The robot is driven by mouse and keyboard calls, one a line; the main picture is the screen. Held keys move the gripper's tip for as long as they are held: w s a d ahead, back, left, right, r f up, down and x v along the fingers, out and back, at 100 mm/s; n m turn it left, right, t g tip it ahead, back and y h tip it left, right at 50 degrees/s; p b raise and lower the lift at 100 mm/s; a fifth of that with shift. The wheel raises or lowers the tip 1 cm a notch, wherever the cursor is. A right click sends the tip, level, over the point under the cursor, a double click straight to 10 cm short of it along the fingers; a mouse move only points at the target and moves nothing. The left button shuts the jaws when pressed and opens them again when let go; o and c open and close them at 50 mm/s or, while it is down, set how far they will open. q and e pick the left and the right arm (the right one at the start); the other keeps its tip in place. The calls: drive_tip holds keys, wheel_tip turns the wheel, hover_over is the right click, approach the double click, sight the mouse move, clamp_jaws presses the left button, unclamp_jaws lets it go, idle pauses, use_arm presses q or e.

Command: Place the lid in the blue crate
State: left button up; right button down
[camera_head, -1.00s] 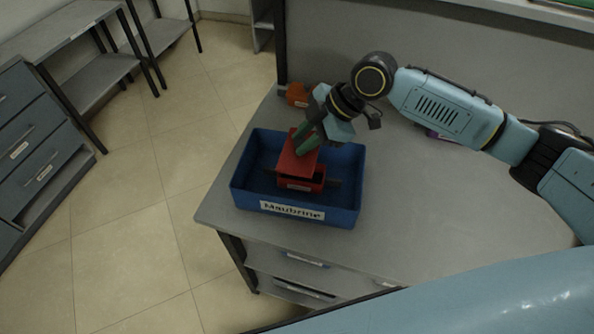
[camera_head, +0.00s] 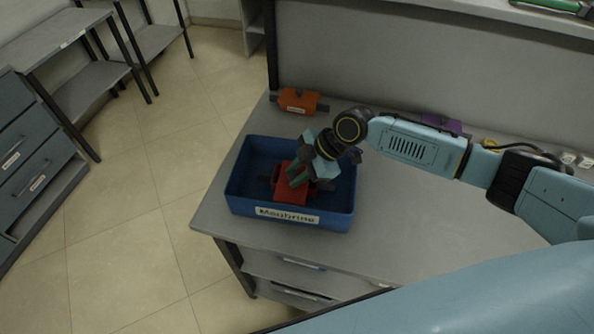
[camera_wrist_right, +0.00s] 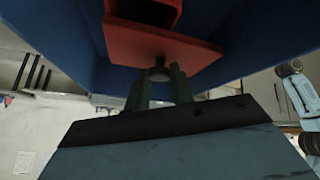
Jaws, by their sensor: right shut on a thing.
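The blue crate (camera_head: 238,199) stands on the grey table with a name label on its front wall. A red open box (camera_head: 291,195) with dark side tabs is inside it. My right gripper (camera_head: 296,177) reaches down into the crate, over the red box. In the right wrist view the gripper (camera_wrist_right: 158,84) has its green fingers shut on the dark knob of the flat red lid (camera_wrist_right: 128,43). The lid is close to the red box (camera_wrist_right: 148,12); I cannot tell whether they touch. The head view partly hides the lid behind the fingers. My left gripper is not in view.
An orange box (camera_head: 297,101) with a label stands behind the crate, near the table's back edge. A purple thing (camera_head: 441,124) lies behind my right arm. The grey table (camera_head: 400,240) is clear to the right of the crate.

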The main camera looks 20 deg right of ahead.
drive_tip(key=shift+f+b, duration=0.45)
drive_tip(key=c, duration=1.2)
unclamp_jaws()
drive_tip(key=shift+r, duration=0.1)
drive_tip(key=shift+r, duration=0.15)
drive_tip(key=shift+r+p, duration=0.3)
drive_tip(key=shift+p, duration=0.2)
drive_tip(key=b+v, duration=0.1)
drive_tip(key=v, duration=1.1)
drive_tip(key=shift+b, duration=0.35)
drive_tip(key=shift+f, duration=0.1)
